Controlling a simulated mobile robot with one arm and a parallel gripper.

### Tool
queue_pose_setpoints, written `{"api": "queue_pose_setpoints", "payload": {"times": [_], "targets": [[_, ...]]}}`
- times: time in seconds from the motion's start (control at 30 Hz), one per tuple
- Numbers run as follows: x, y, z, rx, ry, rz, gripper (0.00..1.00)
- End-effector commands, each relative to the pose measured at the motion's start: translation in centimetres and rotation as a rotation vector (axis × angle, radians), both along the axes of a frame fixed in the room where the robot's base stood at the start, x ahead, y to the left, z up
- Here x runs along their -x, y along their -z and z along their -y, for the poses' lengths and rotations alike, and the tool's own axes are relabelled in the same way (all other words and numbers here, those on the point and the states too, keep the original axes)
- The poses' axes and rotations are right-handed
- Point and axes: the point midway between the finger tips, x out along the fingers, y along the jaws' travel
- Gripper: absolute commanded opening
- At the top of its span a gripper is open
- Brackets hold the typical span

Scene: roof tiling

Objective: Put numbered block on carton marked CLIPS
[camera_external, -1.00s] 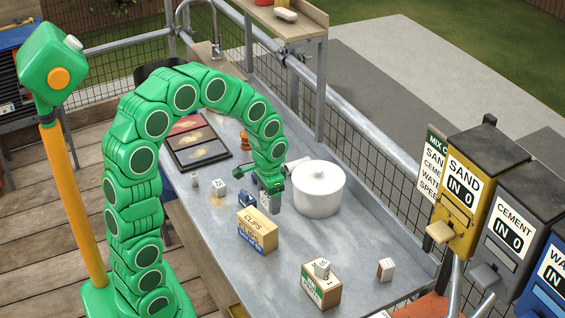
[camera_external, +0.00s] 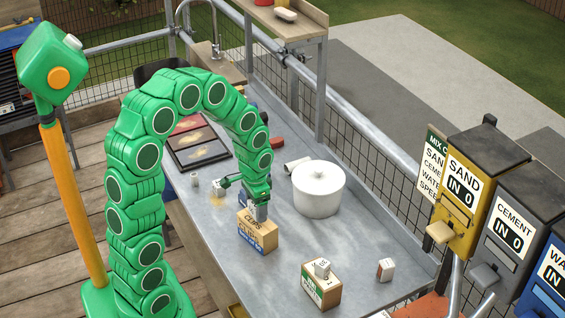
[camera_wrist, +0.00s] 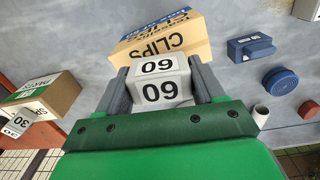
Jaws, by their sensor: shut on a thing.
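My gripper (camera_external: 257,208) is shut on the numbered block (camera_wrist: 160,82), a pale block with black digits that look like 60 or 09. In the external view the block is mostly hidden by my fingers. The tan carton marked CLIPS (camera_external: 257,236) stands on the metal counter directly below my gripper. In the wrist view the carton (camera_wrist: 160,42) shows upside down just beyond the block. I cannot tell whether the block touches the carton's top.
On the counter (camera_external: 225,255), a second carton (camera_external: 322,289) bears a small block, with another white block (camera_external: 386,269) nearby. A white lidded pot (camera_external: 319,190) stands to the right. Blue pieces (camera_wrist: 280,80) lie beside the CLIPS carton in the wrist view.

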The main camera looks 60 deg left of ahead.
Motion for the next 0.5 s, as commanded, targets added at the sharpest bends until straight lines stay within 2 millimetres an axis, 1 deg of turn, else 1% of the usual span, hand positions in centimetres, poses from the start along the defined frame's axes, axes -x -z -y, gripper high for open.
{"api": "queue_pose_setpoints", "payload": {"times": [0.03, 0.1, 0.17, 0.5], "targets": [[0.0, 0.7, 0.0, 0.001, 0.000, -0.002, 0.37], [0.0, 1.5, 0.0, 0.000, 0.000, 0.000, 0.37], [0.0, 1.8, 0.0, 0.000, 0.000, 0.000, 0.37], [-0.1, 2.0, 0.0, 0.000, 0.000, 0.001, 0.37]]}}
